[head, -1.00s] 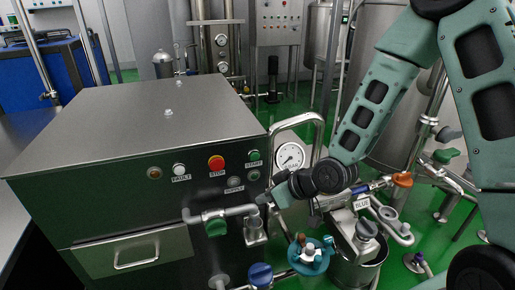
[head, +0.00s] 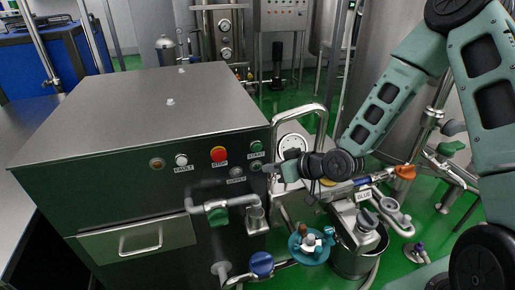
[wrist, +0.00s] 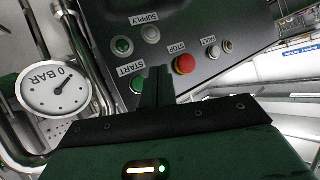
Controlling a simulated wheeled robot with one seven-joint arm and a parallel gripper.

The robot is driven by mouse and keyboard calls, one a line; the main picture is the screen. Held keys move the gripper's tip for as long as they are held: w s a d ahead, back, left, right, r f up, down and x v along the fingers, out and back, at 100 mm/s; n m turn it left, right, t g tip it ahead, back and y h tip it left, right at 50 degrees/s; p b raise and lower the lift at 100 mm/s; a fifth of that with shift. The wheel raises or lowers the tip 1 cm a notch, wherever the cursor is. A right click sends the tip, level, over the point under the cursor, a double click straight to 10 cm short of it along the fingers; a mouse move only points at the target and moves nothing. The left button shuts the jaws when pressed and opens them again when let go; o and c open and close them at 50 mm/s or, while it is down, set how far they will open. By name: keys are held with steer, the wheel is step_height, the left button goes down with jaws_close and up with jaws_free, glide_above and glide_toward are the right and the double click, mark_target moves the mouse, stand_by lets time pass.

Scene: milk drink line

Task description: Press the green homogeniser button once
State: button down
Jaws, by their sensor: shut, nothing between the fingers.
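The green button (head: 256,146), labelled START, is at the right end of the dark front panel of the steel machine (head: 150,110). It also shows in the wrist view (wrist: 137,84), just left of my fingers. My gripper (head: 268,168) is shut and empty, in front of the panel's right end, slightly below and right of the button in the head view. In the wrist view my closed fingertips (wrist: 159,70) lie between the green button and the red STOP button (wrist: 184,64). I cannot tell whether they touch the panel.
A FAULT lamp (head: 181,160) and a SUPPLY lamp (head: 237,172) share the panel. A pressure gauge (wrist: 54,89) reading about 0 bar and a bent steel pipe stand close beside my gripper. Pipes with a blue valve (head: 261,263) are below.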

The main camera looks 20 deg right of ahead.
steer(key=w, duration=0.6)
steer(key=shift+w, duration=0.35)
stand_by(1.7)
steer(key=shift+w, duration=0.4)
steer(key=shift+w, duration=0.45)
stand_by(0.6)
steer(key=shift+s, duration=0.85)
steer(key=s, duration=0.5)
stand_by(0.5)
